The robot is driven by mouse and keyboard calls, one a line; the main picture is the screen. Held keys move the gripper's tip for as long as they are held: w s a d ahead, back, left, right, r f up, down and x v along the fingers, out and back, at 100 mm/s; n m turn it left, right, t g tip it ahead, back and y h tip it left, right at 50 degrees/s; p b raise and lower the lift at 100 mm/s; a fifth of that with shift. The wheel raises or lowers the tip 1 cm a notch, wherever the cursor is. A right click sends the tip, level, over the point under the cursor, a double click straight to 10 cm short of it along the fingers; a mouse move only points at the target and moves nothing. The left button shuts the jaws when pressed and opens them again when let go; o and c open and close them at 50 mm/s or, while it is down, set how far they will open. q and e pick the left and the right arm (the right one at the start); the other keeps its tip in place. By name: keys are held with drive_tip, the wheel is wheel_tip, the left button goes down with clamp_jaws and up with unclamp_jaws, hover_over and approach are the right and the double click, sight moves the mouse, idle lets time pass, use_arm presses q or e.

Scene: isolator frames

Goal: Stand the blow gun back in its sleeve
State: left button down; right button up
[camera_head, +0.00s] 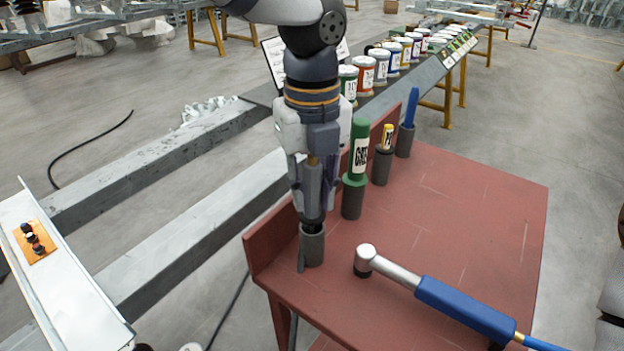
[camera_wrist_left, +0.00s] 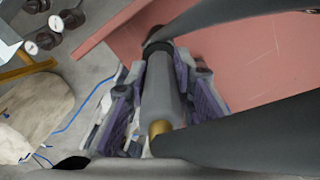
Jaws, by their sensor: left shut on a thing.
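The blow gun, a grey cylinder with a brass end (camera_wrist_left: 160,95), is clasped upright between the fingers of my left gripper (camera_head: 314,200). A dark grey sleeve (camera_head: 313,248) stands at the near left corner of the red bench, directly below the gripper. The dark lower end of the gun meets the sleeve's mouth; how deep it sits inside I cannot tell. A thin grey strip hangs along the sleeve's left side. My right gripper is not clearly visible.
A row of sleeves behind holds a green grease gun (camera_head: 359,150), a yellow-topped tool (camera_head: 387,137) and a blue tool (camera_head: 411,108). A blue-handled angle tool (camera_head: 450,303) with a hose lies on the red bench (camera_head: 470,210).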

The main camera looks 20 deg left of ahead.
use_arm(q)
drive_tip(key=shift+f, duration=1.1)
drive_tip(key=c, duration=1.3)
unclamp_jaws()
wheel_tip(320, 180, up, 12)
drive_tip(key=shift+r, duration=0.1)
